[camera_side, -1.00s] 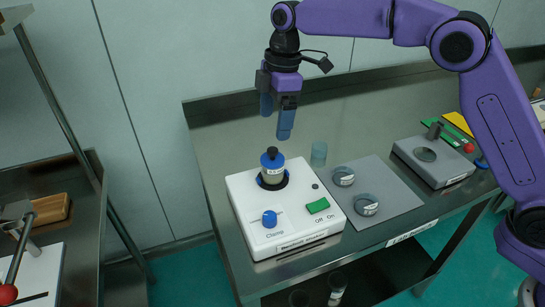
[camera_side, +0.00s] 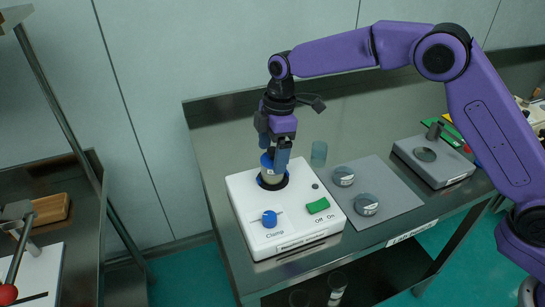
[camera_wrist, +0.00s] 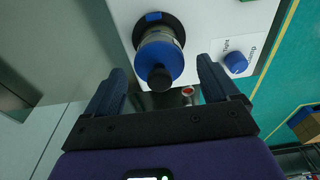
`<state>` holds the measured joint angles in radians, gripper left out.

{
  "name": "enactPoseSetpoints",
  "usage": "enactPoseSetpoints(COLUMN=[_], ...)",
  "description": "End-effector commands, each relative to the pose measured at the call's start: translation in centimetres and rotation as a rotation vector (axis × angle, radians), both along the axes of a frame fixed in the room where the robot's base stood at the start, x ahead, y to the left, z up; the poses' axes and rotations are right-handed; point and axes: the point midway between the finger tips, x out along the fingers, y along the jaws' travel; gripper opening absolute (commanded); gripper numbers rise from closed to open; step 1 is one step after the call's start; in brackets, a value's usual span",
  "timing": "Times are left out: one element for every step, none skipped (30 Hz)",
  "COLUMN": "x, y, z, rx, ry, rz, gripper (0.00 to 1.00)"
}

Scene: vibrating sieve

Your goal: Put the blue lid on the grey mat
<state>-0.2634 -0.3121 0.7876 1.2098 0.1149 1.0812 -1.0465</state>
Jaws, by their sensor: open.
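The blue lid (camera_wrist: 160,60) with its black knob sits on top of the jar (camera_side: 272,177), which stands upright in the black ring of the white sieve shaker (camera_side: 246,206). In the side view my gripper's fingers partly hide the lid. My gripper (camera_side: 274,158) is open, pointing down, with its fingers around the level of the lid. In the wrist view the lid lies ahead of and between the open fingers (camera_wrist: 166,75), with a gap on both sides. The grey mat (camera_side: 393,190) lies flat to the right of the shaker.
Two round sieve pieces (camera_side: 344,176) (camera_side: 366,204) lie on the mat. A grey device (camera_side: 433,162) stands right of the mat. The shaker has a blue clamp knob (camera_side: 269,219) and a green switch (camera_side: 318,206).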

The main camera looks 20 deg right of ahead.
Motion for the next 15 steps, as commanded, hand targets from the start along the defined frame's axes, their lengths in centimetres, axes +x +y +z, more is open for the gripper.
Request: enactPoseSetpoints(x=[0.00, 0.00, 0.01, 0.01, 0.01, 0.01, 0.01, 0.01, 0.01, 0.02, 0.02, 0.02, 0.02, 0.02, 0.02], y=[0.00, 0.00, 0.00, 0.00, 0.01, 0.01, 0.01, 0.01, 0.00, 0.00, 0.00, 0.01, 0.00, 0.00, 0.01], z=[0.02, 0.02, 0.03, 0.03, 0.04, 0.04, 0.04, 0.04, 0.05, 0.06, 0.06, 0.06, 0.07, 0.07, 0.08], rx=[0.000, 0.000, 0.000, 0.000, 0.000, 0.000, 0.000, 0.000, 0.000, 0.000, 0.000, 0.000, 0.000, 0.000, 0.000], ry=[0.000, 0.000, 0.000, 0.000, 0.000, 0.000, 0.000, 0.000, 0.000, -0.001, -0.001, -0.001, -0.001, -0.001, -0.001], rz=[0.000, 0.000, 0.000, 0.000, 0.000, 0.000, 0.000, 0.000, 0.000, 0.000, 0.000, 0.000, 0.000, 0.000, 0.000], gripper=[0.88, 0.88, 0.75, 0.65, 0.56, 0.43, 0.33, 0.29, 0.29, 0.29, 0.24, 0.24, 0.24, 0.24, 0.24])
